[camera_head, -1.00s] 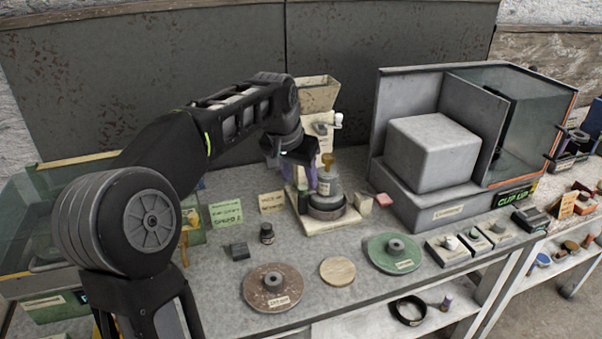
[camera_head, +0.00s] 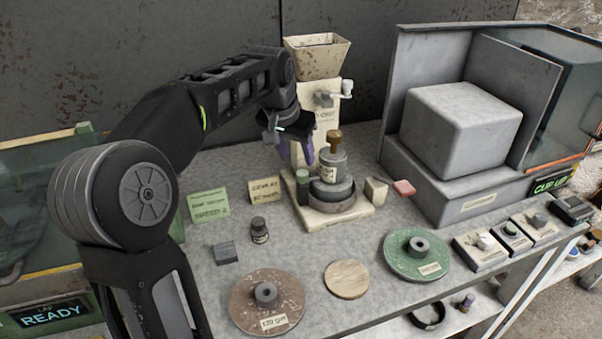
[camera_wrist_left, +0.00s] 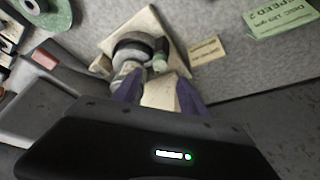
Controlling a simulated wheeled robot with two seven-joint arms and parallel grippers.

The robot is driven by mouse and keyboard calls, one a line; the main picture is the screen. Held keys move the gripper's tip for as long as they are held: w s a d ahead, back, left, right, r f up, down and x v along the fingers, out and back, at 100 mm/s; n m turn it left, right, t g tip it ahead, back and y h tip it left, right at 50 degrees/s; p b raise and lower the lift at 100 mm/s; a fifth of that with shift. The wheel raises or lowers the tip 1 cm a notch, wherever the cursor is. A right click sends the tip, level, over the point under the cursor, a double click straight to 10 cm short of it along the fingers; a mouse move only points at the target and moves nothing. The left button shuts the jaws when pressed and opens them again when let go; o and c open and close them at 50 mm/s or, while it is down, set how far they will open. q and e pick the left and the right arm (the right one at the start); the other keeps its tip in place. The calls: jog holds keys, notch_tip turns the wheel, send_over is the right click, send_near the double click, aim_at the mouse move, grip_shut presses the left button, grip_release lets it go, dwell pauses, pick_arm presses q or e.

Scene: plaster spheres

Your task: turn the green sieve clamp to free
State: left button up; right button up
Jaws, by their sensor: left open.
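A small dark-green upright cylinder (camera_head: 303,188), which looks like the sieve clamp, stands at the left of a round grey pot (camera_head: 332,192) on a cream base (camera_head: 345,217). In the left wrist view the green piece (camera_wrist_left: 160,63) shows beside the pot, just beyond the fingertips. A grey weight with a brass knob (camera_head: 334,142) sits on the pot. My left gripper (camera_head: 300,150) has purple fingers, is open and hangs above and behind the green piece, apart from it. It also shows in the left wrist view (camera_wrist_left: 158,88) with nothing between its fingers. My right gripper is out of view.
A cream hopper (camera_head: 317,58) stands close behind the gripper. A big grey machine (camera_head: 462,125) is at right. Sign cards (camera_head: 208,204) stand at left.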

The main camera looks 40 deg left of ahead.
aim_at(302, 172)
pick_arm(q)
jog(key=shift+s+r, duration=0.1)
jog(key=shift+r, duration=0.05)
jog(key=x, duration=0.8)
jog(key=shift+p, duration=0.3)
jog(key=shift+c, duration=0.4)
grip_shut()
